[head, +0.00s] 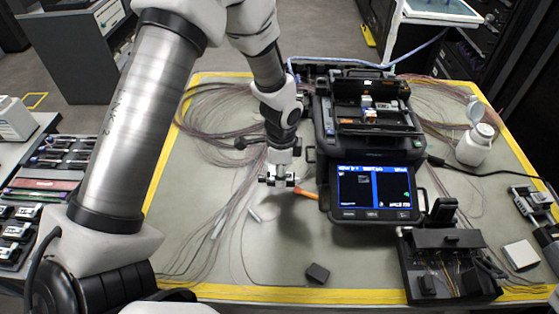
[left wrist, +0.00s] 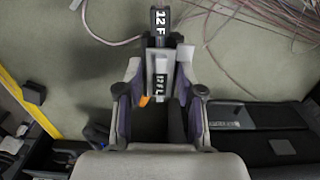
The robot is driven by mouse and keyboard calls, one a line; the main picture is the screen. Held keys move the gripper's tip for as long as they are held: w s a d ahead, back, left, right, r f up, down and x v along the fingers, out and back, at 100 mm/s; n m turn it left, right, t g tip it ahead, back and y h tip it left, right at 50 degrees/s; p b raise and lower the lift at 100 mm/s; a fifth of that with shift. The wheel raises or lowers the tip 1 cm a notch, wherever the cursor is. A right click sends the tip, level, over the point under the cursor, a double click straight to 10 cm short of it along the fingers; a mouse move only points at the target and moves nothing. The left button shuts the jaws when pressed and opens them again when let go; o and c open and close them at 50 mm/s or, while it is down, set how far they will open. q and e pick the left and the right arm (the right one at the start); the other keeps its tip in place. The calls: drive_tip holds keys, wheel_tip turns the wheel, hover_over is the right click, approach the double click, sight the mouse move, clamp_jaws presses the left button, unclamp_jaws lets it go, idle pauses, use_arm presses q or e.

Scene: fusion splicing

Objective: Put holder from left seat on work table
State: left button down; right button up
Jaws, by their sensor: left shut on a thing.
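My left gripper (head: 279,181) is above the work table (head: 215,250), left of the splicer (head: 371,160) and its lit screen. In the left wrist view, its two fingers are shut on a narrow grey holder (left wrist: 161,66) with a black "12F" label. The holder points away from the wrist, with a second "12F" mark on its far end. In the head view the holder is small and hard to tell from the fingertips. I cannot tell its exact height over the table. The left seat cannot be made out clearly. My right gripper is not in view.
A small black block (head: 317,272) lies near the front edge. Loose fibre coils (head: 215,115) spread at the back left. A black fixture (head: 449,265) and white bottle (head: 475,145) stand on the right.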

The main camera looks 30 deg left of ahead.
use_arm(q)
drive_tip(key=w+a, duration=0.2)
drive_tip(key=w+a+p, duration=0.1)
drive_tip(key=w+a, duration=0.1)
drive_tip(key=w, duration=0.1)
drive_tip(key=shift+w+a+f, duration=0.15)
drive_tip(key=shift+a+f, duration=0.05)
wheel_tip(320, 180, down, 4)
drive_tip(key=shift+w+r+p, duration=0.1)
drive_tip(key=shift+r+p, duration=0.1)
drive_tip(key=shift+p, duration=0.25)
drive_tip(key=shift+f, duration=0.15)
drive_tip(key=c, duration=0.7)
unclamp_jaws()
wheel_tip(320, 180, up, 12)
drive_tip(key=shift+r+b, duration=0.2)
drive_tip(key=shift+b, duration=0.55)
